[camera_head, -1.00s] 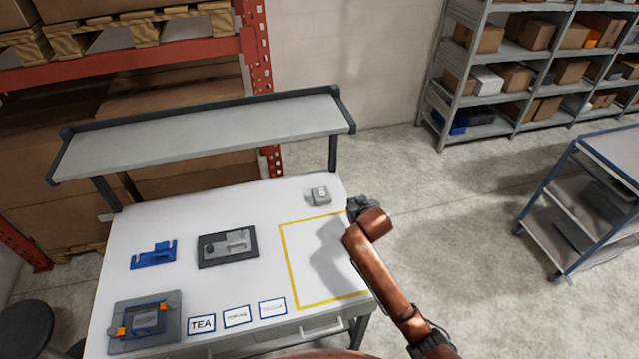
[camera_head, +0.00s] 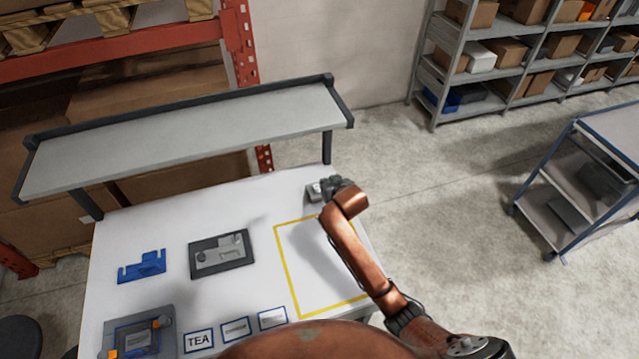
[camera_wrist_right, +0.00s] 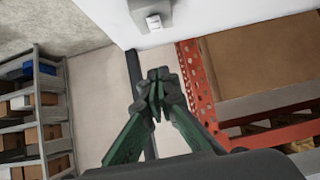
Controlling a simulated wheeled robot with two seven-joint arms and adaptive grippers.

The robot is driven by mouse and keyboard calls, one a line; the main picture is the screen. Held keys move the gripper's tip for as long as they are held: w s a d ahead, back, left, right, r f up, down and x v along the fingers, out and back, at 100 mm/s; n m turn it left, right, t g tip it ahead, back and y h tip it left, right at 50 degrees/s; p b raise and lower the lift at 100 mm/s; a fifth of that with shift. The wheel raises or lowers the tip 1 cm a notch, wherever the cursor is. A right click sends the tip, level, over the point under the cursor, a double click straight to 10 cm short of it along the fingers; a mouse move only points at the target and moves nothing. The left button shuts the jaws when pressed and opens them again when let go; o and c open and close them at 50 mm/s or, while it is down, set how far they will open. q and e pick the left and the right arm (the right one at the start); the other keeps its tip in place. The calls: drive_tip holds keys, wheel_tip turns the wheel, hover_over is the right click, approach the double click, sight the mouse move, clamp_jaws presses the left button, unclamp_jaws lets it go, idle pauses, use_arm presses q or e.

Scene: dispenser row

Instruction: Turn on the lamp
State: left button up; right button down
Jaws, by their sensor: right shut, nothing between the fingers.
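A small grey box with a pale switch-like top (camera_head: 314,191) sits on the white table near its back right corner. It also shows at the top edge of the right wrist view (camera_wrist_right: 151,14), partly cut off. My right gripper (camera_head: 328,185) is beside it, just to its right in the head view, and partly covers it. In the right wrist view the gripper's fingertips (camera_wrist_right: 156,98) are together with nothing between them. I cannot tell whether they touch the box. No lamp is recognisable in these views. My left gripper is not in view.
The white table (camera_head: 180,226) carries a yellow-outlined area (camera_head: 298,309), a blue bracket (camera_head: 143,267), a dark plate with a grey part (camera_head: 221,254), a grey fixture (camera_head: 138,335) and cards, one reading TEA (camera_head: 199,341). A raised shelf (camera_head: 180,135) spans the back.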

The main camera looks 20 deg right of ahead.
hover_over(318, 189)
wheel_tip(318, 189, down, 6)
drive_tip(key=shift+s+d, duration=0.1)
drive_tip(key=shift+s, duration=0.05)
wheel_tip(318, 189, down, 2)
drive_tip(key=shift+f, duration=0.25)
drive_tip(key=shift+w+f, duration=0.2)
drive_tip(key=shift+f, duration=0.5)
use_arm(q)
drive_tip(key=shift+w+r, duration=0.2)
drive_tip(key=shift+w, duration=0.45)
use_arm(e)
drive_tip(key=shift+d, duration=0.1)
